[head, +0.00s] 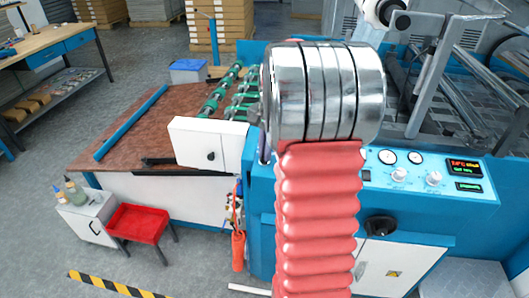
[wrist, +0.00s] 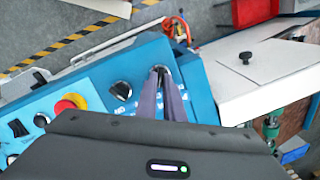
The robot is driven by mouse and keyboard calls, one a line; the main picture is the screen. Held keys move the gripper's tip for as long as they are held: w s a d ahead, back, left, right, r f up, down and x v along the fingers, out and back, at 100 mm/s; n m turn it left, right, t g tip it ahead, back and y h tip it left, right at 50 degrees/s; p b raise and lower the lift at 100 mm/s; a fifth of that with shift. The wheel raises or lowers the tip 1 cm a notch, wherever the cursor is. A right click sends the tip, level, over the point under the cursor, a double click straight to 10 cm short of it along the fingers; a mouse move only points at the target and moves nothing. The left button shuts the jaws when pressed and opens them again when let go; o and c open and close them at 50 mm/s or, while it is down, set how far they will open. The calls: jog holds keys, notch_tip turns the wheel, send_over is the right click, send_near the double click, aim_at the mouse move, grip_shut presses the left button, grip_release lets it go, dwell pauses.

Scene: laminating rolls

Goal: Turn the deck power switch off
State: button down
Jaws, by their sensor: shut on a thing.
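My gripper (wrist: 161,76) is shut at the upper edge of the blue control panel (wrist: 95,68) in the wrist view. Its two narrow fingers come together on a small rotary switch (wrist: 161,70), which they mostly hide; its pointer direction cannot be told. Labels on the panel are too small to read, so the switch's name cannot be confirmed. A black rotary knob (wrist: 121,90) stands apart to the left of the fingers. In the head view my arm hides the gripper and this switch.
A red emergency button (wrist: 70,106) and other black knobs (wrist: 41,120) lie left along the panel. A white box with a black knob (wrist: 246,57) stands to the right. In the head view, a lit display (head: 464,167) and gauges (head: 388,157) show right of my arm.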

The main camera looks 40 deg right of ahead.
jog(key=shift+s+a+f, duration=0.1)
jog(key=shift+a+f, duration=0.15)
jog(key=shift+a, duration=0.05)
jog(key=shift+d, duration=0.2)
jog(key=shift+n, duration=0.4)
jog(key=n+g, duration=0.1)
jog(key=n, duration=0.3)
jog(key=shift+f, duration=0.15)
jog(key=n, duration=0.3)
jog(key=n+h, duration=0.1)
jog(key=n, duration=0.3)
jog(key=shift+w+a+g, duration=0.2)
jog(key=shift+g, duration=0.2)
jog(key=c, duration=1.9)
grip_release()
jog(key=shift+w, duration=0.1)
jog(key=shift+o, duration=0.2)
jog(key=shift+r, duration=0.2)
